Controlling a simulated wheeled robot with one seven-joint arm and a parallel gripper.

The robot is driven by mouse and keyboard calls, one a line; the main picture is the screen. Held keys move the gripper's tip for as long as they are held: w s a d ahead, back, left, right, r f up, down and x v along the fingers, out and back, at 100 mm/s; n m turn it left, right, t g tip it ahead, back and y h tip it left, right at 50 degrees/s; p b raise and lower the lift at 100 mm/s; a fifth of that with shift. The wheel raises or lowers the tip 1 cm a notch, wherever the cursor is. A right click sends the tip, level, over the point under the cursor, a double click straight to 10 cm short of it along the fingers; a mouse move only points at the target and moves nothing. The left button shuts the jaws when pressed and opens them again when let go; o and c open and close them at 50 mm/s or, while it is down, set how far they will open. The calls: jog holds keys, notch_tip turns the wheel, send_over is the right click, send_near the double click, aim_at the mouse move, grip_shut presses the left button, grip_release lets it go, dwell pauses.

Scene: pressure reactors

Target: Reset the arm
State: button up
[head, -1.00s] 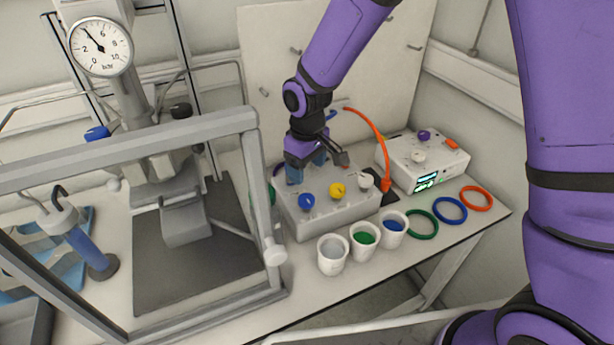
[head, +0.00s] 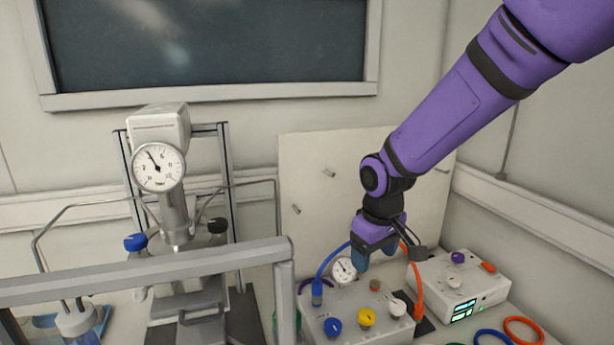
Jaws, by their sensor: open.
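My purple arm reaches in from the upper right, and my gripper (head: 375,258) hangs pointing down above the back of the grey control box (head: 345,303). Its bluish fingers are apart and nothing shows between them. The box carries a blue knob (head: 333,327), a yellow knob (head: 367,317), a white knob (head: 397,308) and a small gauge (head: 343,270). A blue hose (head: 325,271) and an orange hose (head: 415,283) rise from the box, one on each side of the gripper.
A reactor with a round gauge (head: 158,167) stands at left behind a grey frame bar (head: 150,268). A white device (head: 461,283) with a lit screen sits right of the box, with an orange ring (head: 524,330) in front. A pale panel (head: 330,180) stands behind.

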jog(key=s+d+r+m+t, duration=0.2)
jog(key=s+d+r+m, duration=0.1)
jog(key=s+d+r, duration=0.5)
jog(key=s+d+r+m+t, duration=0.2)
jog(key=s+d+r, duration=0.6)
jog(key=s, duration=0.6)
jog(key=shift+d+r+m, duration=0.35)
jog(key=shift+d+m, duration=0.05)
jog(key=shift+m, duration=0.5)
dwell(0.3)
